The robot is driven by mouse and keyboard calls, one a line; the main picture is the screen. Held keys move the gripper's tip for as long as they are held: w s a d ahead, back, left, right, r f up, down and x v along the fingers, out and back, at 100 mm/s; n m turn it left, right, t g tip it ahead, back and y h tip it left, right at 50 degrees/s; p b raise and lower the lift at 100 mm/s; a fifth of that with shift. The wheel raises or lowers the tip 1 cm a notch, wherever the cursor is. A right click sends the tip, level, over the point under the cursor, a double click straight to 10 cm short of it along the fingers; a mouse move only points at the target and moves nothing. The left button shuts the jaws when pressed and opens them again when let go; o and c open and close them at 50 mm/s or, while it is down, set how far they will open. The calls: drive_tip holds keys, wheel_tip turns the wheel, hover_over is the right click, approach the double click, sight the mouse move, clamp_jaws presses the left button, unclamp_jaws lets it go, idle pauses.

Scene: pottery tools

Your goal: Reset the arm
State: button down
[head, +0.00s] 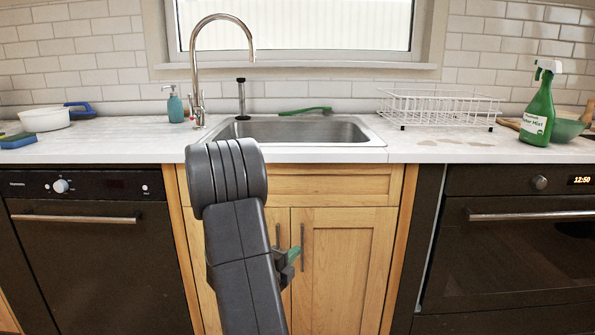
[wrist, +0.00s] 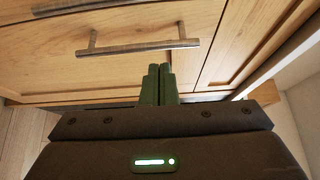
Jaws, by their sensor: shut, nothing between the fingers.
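My arm rises in front of the sink cabinet in the head view, bent at the top, with its lower part coming back down. My gripper (head: 293,255) shows partly from behind the arm, in front of the wooden cabinet doors (head: 345,265). In the wrist view my gripper (wrist: 157,72) has its two green fingers together with nothing between them. The fingers point toward the wooden cabinet front, near a metal bar handle (wrist: 137,47). I cannot tell whether the fingertips touch the wood.
Above the cabinet are a sink (head: 295,131) and a tall faucet (head: 197,75). A white dish rack (head: 437,107), a green spray bottle (head: 539,105), a soap bottle (head: 175,106) and a white bowl (head: 44,120) stand on the counter. A dishwasher (head: 95,260) and an oven (head: 515,255) flank the cabinet.

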drive_tip(key=s+a+p, duration=0.3)
drive_tip(key=s, duration=0.8)
drive_tip(key=shift+s+a+r+y, duration=0.2)
drive_tip(key=shift+s+a+y, duration=0.1)
drive_tip(key=shift+y, duration=0.1)
drive_tip(key=shift+d, duration=0.1)
